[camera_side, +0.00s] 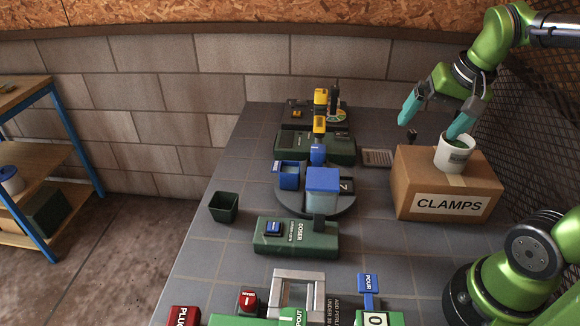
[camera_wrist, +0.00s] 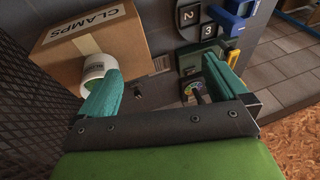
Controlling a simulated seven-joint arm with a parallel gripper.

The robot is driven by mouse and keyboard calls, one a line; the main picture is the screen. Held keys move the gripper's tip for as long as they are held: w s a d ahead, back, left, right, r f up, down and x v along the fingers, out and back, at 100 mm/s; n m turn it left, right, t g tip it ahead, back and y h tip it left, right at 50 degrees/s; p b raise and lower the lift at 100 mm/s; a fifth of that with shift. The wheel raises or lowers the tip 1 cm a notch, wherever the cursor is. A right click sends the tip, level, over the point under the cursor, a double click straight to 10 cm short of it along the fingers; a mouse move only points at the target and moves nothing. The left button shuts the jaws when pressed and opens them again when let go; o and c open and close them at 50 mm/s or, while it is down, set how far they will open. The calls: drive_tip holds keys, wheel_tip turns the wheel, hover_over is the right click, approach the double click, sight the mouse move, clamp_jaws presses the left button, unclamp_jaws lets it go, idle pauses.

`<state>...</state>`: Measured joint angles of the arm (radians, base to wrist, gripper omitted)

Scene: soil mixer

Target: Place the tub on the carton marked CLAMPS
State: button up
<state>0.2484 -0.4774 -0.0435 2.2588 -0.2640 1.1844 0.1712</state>
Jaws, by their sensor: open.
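The white tub (camera_side: 453,158) stands upright on top of the brown cardboard carton (camera_side: 412,190) labelled CLAMPS, near the middle of its top. Dark or green contents show inside its rim. My gripper (camera_side: 430,128) is open, with its teal fingers spread wide and nothing between them. One fingertip is at the tub's rim and the other hangs out to the left; I cannot tell whether the near finger touches. In the wrist view the tub (camera_wrist: 96,68) sits on the carton (camera_wrist: 82,38), partly hidden behind the left finger.
A turntable (camera_side: 342,204) with blue containers stands left of the carton. The green DOSER box (camera_side: 296,240), a dark green pot (camera_side: 223,207) and several control buttons lie further left and in front. A mesh fence (camera_side: 530,110) is close on the right.

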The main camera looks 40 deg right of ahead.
drive_tip(key=s+a+n+t+y, duration=0.1)
drive_tip(key=a+n+t+y, duration=0.1)
drive_tip(key=a+n, duration=0.3)
drive_tip(key=a+t, duration=0.1)
drive_tip(key=a, duration=0.3)
drive_tip(key=shift+s+a+f, duration=0.2)
drive_tip(key=shift+s+a, duration=0.1)
drive_tip(key=shift+a, duration=0.1)
